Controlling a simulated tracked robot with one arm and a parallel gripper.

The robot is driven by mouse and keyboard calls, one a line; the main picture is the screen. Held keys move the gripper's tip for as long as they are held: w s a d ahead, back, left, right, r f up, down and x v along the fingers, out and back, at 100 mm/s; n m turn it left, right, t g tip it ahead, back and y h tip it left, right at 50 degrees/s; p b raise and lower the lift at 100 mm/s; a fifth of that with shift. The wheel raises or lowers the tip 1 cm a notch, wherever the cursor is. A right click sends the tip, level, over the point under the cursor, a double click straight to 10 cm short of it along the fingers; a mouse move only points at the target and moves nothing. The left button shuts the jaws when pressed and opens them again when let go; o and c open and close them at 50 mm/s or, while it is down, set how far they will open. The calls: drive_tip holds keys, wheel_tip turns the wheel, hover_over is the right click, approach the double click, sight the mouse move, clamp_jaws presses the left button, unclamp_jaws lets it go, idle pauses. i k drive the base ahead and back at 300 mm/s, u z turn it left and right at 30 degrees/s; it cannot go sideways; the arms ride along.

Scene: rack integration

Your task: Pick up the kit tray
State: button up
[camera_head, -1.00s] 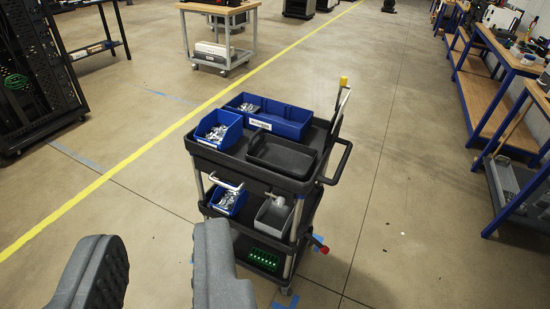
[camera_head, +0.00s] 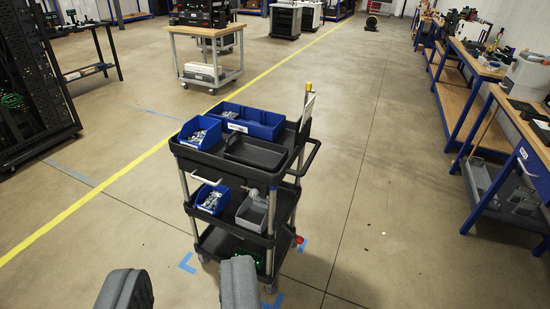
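A shallow black tray (camera_head: 256,152), seemingly empty, sits on the top shelf of a black three-shelf cart (camera_head: 187,165). I take it for the kit tray, but its only visible mark is its shape. A long blue bin (camera_head: 262,124) with a white label stands behind it, and a smaller blue bin (camera_head: 199,133) with metal parts stands to its left. My gripper (camera_head: 184,270) is open and empty at the bottom of the picture. It is well short of the cart and touches nothing there. Only the finger ends show.
The cart's middle shelf holds a blue bin (camera_head: 212,199) of parts and a grey bin (camera_head: 252,213). A push handle (camera_head: 313,155) juts out right. Workbenches (camera_head: 497,95) line the right side and a black rack (camera_head: 38,85) stands left. Floor around the cart is clear.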

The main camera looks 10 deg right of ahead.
sight(258, 154)
drive_tip(key=z, duration=2.1)
drive_tip(key=i, duration=1.8)
drive_tip(key=u, duration=2.85)
drive_tip(key=i, duration=1)
